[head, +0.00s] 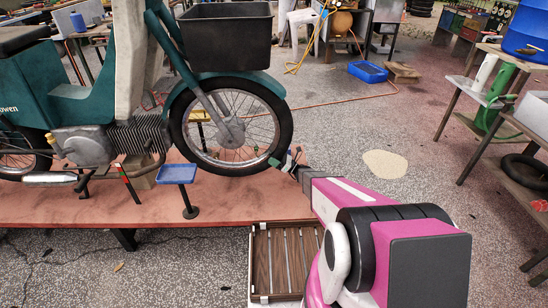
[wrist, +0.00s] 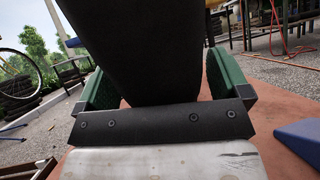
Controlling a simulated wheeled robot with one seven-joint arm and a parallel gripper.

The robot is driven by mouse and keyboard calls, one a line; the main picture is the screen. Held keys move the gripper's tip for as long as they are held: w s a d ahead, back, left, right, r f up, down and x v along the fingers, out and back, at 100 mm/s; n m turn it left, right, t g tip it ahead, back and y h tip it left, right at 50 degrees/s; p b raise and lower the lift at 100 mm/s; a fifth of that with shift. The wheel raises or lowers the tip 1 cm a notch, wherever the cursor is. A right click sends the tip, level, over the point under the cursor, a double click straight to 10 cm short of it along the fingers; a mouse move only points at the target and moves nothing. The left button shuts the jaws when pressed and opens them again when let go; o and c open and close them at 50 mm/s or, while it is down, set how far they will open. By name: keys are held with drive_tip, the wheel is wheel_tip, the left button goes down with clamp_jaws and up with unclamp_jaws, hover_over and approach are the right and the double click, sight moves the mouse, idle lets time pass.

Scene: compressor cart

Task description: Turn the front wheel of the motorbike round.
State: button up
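The motorbike (head: 125,95) stands on a reddish platform. Its front wheel (head: 232,125) has a black tyre, thin spokes and a green mudguard above. My gripper (head: 287,160) is at the lower right edge of this wheel, reaching in from the right. In the wrist view, the black tyre (wrist: 145,45) lies between my two green fingers (wrist: 160,80). The fingers stand wide apart, one on each side of the tyre, with a narrow gap seen beside it. The tyre hides part of the left finger.
A blue-topped stand (head: 177,174) is left of the wheel on the platform (head: 150,215); its blue top also shows in the wrist view (wrist: 302,140). A black crate (head: 222,38) sits above the wheel. A slatted wooden tray (head: 287,258) lies below. Floor to the right is mostly clear.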

drive_tip(key=shift+d+f, duration=0.25)
drive_tip(key=shift+d, duration=0.1)
drive_tip(key=s+d+f, duration=0.1)
drive_tip(key=s+d, duration=0.2)
drive_tip(key=d, duration=1)
drive_tip(key=shift+s+d, duration=0.15)
drive_tip(key=shift+d, duration=0.05)
